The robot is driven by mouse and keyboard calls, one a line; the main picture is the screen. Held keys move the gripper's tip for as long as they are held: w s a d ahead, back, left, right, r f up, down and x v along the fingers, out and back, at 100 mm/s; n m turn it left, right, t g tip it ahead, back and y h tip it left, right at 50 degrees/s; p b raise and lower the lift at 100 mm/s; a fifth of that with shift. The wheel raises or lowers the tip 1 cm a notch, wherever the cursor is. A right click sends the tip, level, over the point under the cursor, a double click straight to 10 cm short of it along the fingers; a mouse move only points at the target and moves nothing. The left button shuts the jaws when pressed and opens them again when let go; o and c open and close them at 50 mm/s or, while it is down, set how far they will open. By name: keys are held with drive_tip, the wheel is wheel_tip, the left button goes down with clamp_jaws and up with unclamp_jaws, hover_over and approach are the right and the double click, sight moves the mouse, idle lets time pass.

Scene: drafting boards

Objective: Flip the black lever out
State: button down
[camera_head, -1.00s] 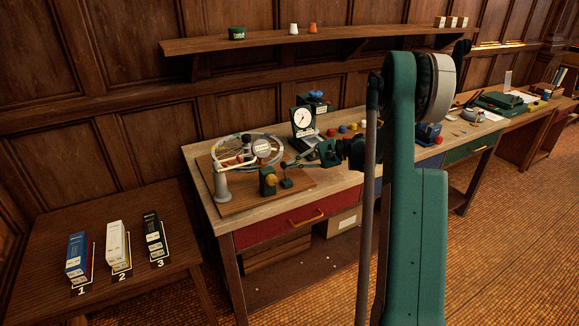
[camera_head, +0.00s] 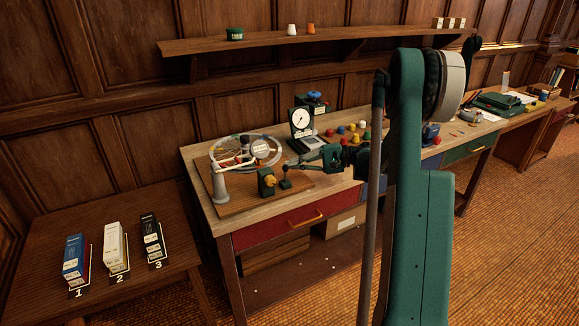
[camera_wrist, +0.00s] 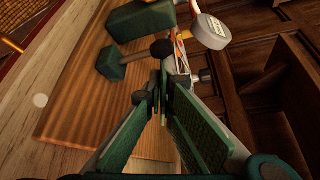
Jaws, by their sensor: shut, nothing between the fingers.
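The black lever (camera_head: 285,170) stands on a small green block (camera_head: 286,183) near the front of a wooden board (camera_head: 235,207). In the wrist view a black ball (camera_wrist: 162,48) sits on a short stem from a green block (camera_wrist: 110,62); this looks like the lever. My gripper (camera_head: 294,166) reaches in from the right, its fingertips close to the lever. In the wrist view my gripper (camera_wrist: 160,84) is shut with nothing held, its tips just short of the ball. Whether they touch cannot be told.
A white-spoked wheel (camera_head: 240,153) and a dial gauge (camera_head: 301,120) stand behind. Colored knobs (camera_head: 352,129) lie farther back. The bench's front strip (camera_head: 330,189) is clear.

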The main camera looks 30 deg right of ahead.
drive_tip(key=shift+s+r+n+t+y, duration=0.15)
drive_tip(key=shift+s+n+t+y, duration=0.2)
drive_tip(key=shift+s+n, duration=0.25)
drive_tip(key=shift+s+r, duration=0.1)
drive_tip(key=shift+s, duration=0.55)
drive_tip(key=shift+s, duration=0.1)
drive_tip(key=shift+w, duration=0.2)
drive_tip(key=shift+w+d+r, duration=0.15)
drive_tip(key=shift+w, duration=0.35)
drive_tip(key=w, duration=0.2)
drive_tip(key=shift+w+d+r, duration=0.3)
drive_tip(key=shift+r, duration=0.05)
drive_tip(key=v, duration=0.3)
drive_tip(key=f+p+v, duration=0.1)
drive_tip(key=v, duration=0.2)
drive_tip(key=f+p+v, duration=0.1)
drive_tip(key=v, duration=0.2)
drive_tip(key=shift+s+d+f, duration=0.15)
drive_tip(key=shift+s+d, duration=0.2)
drive_tip(key=shift+a, duration=0.1)
